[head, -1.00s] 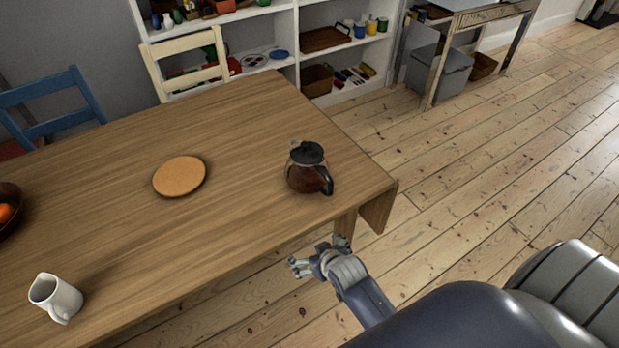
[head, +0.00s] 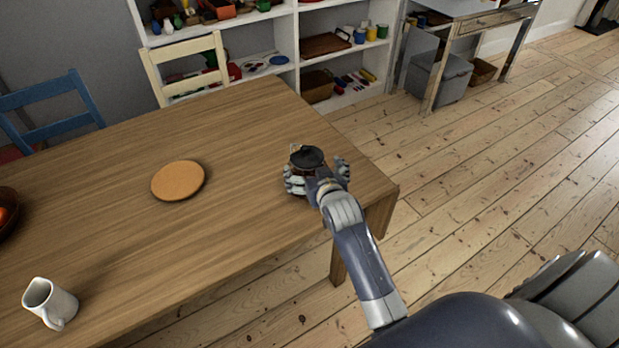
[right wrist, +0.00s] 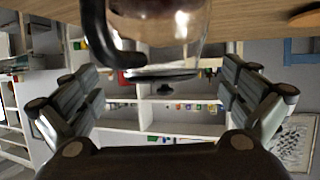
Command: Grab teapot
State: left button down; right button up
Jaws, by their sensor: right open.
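The teapot (head: 307,157) is a glass pot with a black lid and black handle, standing on the wooden table (head: 230,130) near its right end. My right gripper (head: 314,178) is at the pot, with its fingers spread to either side of it and hiding most of its body. In the right wrist view the pot (right wrist: 165,30) appears upside down between the open fingers (right wrist: 165,95), its black handle on the left. The fingers look apart from the glass there. My left gripper is not in view.
A round cork mat (head: 178,180) lies left of the pot. A white jug (head: 50,303) stands at the table's near left. A cream chair (head: 187,70) and a blue chair (head: 48,110) stand behind the table. Open floor lies to the right.

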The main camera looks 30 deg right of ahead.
aim_at(309, 163)
jog(key=x, duration=0.5)
jog(key=shift+r+p, duration=0.2)
jog(key=shift+p, duration=0.1)
jog(key=c, duration=1.9)
jog(key=shift+w+r, duration=0.1)
jog(key=shift+r, duration=0.05)
